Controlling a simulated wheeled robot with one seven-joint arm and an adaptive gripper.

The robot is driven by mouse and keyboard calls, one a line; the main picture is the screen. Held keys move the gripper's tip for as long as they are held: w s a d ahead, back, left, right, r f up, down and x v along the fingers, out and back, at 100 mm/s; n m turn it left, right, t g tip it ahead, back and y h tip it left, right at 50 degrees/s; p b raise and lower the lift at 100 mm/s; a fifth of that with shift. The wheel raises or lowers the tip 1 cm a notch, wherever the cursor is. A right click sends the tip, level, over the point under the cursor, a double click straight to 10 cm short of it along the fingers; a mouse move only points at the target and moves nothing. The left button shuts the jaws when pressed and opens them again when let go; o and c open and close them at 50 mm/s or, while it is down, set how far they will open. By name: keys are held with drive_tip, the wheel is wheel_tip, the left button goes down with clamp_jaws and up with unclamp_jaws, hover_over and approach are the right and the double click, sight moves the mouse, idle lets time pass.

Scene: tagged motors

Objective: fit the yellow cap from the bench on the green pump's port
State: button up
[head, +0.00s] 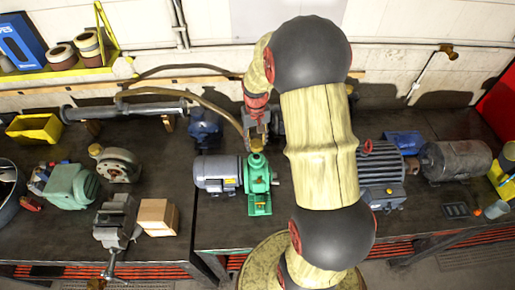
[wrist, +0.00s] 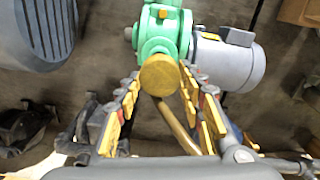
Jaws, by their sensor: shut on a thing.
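The green pump (head: 259,175) stands on the bench in the middle of the head view, joined to a grey motor (head: 217,174). In the wrist view the pump (wrist: 162,32) is at the top, just beyond the fingertips. My gripper (head: 256,138) is at the pump's upper end in the head view. In the wrist view my gripper (wrist: 160,78) is shut on the round yellow cap (wrist: 160,74), whose flat face shows between the fingertips. The cap overlaps the pump's near part in the picture, and I cannot tell whether they touch. The port is hidden.
A blue-grey finned motor (head: 380,172) stands right of my arm. A small blue unit (head: 205,130) stands behind the grey motor. A curved brown pipe (head: 200,98) runs close behind my gripper. A vise (head: 115,220) and a wooden block (head: 157,215) are at left.

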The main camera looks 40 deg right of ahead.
sight(256, 155)
drive_tip(key=shift+s+f+b, duration=0.1)
drive_tip(key=shift+f+b, duration=0.25)
drive_tip(key=shift+f, duration=0.25)
drive_tip(key=shift+f+b, duration=0.95)
drive_tip(key=shift+f, duration=0.85)
drive_tip(key=shift+f+b, duration=1.05)
drive_tip(key=shift+f, duration=0.5)
drive_tip(key=o, duration=0.8)
drive_tip(key=shift+r, duration=0.15)
drive_tip(key=shift+r+p, duration=1.75)
drive_tip(key=shift+r, duration=1.2)
